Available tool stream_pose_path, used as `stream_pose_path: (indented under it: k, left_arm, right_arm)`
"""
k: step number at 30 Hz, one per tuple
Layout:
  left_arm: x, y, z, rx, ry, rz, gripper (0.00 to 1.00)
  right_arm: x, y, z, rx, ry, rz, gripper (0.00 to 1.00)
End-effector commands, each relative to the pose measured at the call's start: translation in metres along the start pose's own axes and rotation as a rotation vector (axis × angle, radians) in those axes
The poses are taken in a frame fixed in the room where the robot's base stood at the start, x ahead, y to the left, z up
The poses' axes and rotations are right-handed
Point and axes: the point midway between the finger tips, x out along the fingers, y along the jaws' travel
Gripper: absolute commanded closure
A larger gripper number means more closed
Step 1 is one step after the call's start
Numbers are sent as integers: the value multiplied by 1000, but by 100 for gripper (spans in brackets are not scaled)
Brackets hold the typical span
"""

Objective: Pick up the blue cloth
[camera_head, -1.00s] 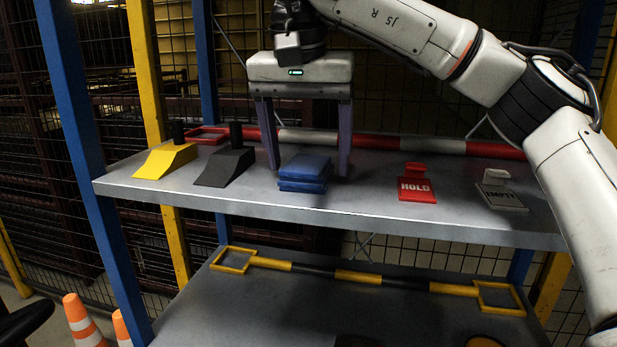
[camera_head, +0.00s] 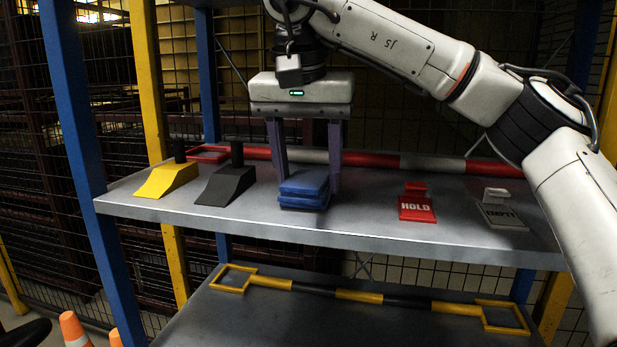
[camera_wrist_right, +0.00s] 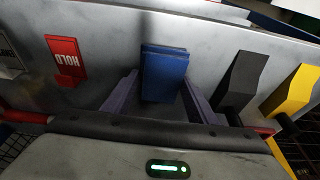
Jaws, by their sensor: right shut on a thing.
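The blue cloth (camera_head: 304,190) is a folded, layered stack near the middle of the upper grey shelf. My right gripper (camera_head: 306,178) comes down from above, with one purple-grey finger on each side of the cloth, shut on it. The cloth looks to be at shelf level; I cannot tell any gap below it. In the right wrist view the cloth (camera_wrist_right: 163,75) sits between the two fingers of the gripper (camera_wrist_right: 160,92). My left gripper is not in view.
A dark grey wedge (camera_head: 225,186) and a yellow wedge (camera_head: 166,180) stand left of the cloth. A red HOLD sign (camera_head: 417,208) and a grey sign (camera_head: 502,215) stand to the right. A red-and-white bar (camera_head: 370,160) runs along the back. The lower shelf (camera_head: 300,318) lies below.

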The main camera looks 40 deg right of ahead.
Motion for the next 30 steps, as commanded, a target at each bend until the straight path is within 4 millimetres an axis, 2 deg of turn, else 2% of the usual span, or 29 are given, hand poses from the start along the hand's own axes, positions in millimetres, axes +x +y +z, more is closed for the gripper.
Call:
stream_pose_path:
  k: [7, 11, 22, 27, 30]
  left_arm:
    - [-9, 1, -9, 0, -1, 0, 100]
    - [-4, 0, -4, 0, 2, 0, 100]
    - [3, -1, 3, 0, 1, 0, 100]
    - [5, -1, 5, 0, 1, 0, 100]
    - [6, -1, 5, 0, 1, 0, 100]
  right_arm:
    - [-34, 0, -9, 1, 3, -2, 69]
    - [-35, 0, 20, -7, 3, -1, 69]
    - [-61, 0, 118, -7, 4, 0, 69]
    - [-70, 0, 148, -5, 2, 0, 69]
    - [-73, 0, 158, -3, 1, 0, 69]
